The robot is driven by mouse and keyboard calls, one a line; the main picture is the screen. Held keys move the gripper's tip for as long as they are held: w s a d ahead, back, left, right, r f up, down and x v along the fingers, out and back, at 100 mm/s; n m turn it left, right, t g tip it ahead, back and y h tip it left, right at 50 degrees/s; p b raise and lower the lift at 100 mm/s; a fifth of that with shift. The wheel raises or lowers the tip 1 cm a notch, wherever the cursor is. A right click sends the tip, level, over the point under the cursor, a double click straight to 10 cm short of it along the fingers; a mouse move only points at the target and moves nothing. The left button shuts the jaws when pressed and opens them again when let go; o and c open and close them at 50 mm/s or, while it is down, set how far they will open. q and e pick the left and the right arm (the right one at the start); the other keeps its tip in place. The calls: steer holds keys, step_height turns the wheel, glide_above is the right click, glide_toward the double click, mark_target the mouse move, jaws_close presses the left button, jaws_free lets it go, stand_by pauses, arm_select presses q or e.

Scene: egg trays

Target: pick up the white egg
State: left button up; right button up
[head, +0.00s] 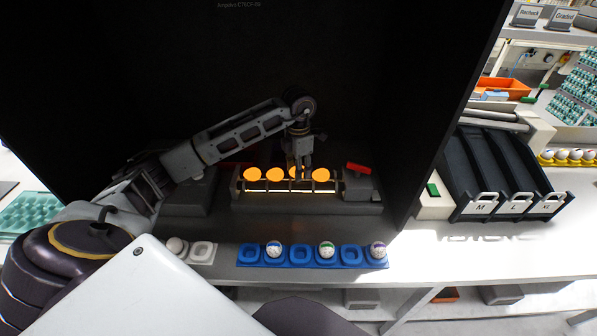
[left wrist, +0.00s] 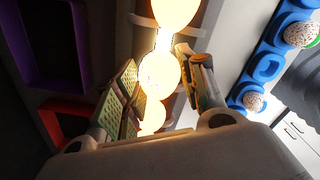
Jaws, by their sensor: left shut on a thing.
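Several glowing eggs (head: 252,174) sit in a row on the lit candling stand (head: 247,199); their backlit orange glow hides their shell colour. My left gripper (head: 304,173) points down at the stand. Its fingers are shut on one glowing egg, which shows between the pads in the left wrist view (left wrist: 158,75). Other bright eggs (left wrist: 176,10) lie beyond and below it there. A plain white egg (head: 175,245) sits in the white tray (head: 202,252) in front. My right gripper is not in view.
A blue tray (head: 248,254) with marked, speckled eggs and empty cups stands at the front edge of the counter. Red parts (head: 358,168) flank the stand. The dark booth wall (head: 460,75) rises at the right. Black chutes (head: 490,165) stand beyond it.

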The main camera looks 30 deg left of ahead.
arm_select(q)
step_height(320, 180, up, 8)
steer(key=shift+b, duration=0.35)
steer(key=shift+r, duration=0.45)
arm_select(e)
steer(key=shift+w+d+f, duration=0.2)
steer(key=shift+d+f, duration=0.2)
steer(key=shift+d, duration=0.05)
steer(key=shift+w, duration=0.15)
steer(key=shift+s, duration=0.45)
arm_select(q)
steer(key=shift+w, duration=0.1)
